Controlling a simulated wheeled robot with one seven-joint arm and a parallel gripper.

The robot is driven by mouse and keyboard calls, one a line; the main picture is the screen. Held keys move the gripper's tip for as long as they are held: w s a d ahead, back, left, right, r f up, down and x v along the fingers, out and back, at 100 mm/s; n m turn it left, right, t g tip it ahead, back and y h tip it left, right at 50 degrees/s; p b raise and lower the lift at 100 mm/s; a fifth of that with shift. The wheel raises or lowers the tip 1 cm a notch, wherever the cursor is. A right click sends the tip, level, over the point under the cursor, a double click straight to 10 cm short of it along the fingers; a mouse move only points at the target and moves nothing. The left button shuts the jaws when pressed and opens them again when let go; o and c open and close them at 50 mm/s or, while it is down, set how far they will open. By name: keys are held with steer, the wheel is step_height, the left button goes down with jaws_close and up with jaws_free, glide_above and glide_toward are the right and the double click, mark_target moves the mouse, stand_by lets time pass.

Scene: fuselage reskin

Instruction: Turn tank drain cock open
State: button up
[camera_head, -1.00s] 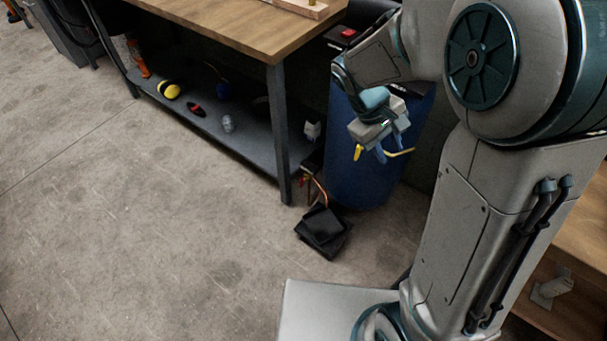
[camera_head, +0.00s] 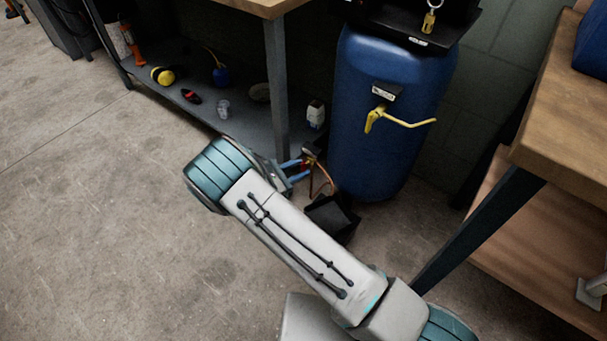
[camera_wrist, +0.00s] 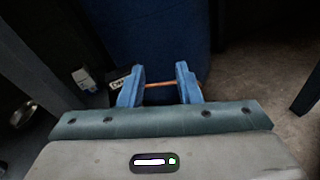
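A blue upright tank (camera_head: 385,75) stands against the wall in the head view, and its lower part fills the top middle of the wrist view (camera_wrist: 155,35).
A workbench with a lower shelf (camera_head: 255,125) stands left of the tank, its leg (camera_head: 277,95) close to my gripper. A black box (camera_head: 332,215) and orange hose lie on the floor before the tank. Another wooden bench (camera_head: 560,140) is at right. The left floor is clear.

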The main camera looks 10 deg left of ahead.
mark_target(302, 167)
steer(key=s+a+f+n+t+y+b, duration=0.25)
steer(key=a+f+n+t, duration=0.35)
steer(key=f, duration=0.4)
steer(key=shift+m+g, duration=0.3)
steer(key=shift+g, duration=0.4)
steer(key=b+x, duration=0.1)
steer(key=x, duration=0.3)
steer(key=b+x, duration=0.1)
steer(key=x, duration=0.4)
steer(key=a+b+x, duration=0.1)
steer(key=b+x, duration=0.1)
steer(key=x, duration=0.3)
steer(key=shift+w+f, duration=0.2)
steer(key=shift+w, duration=0.15)
jaws_close()
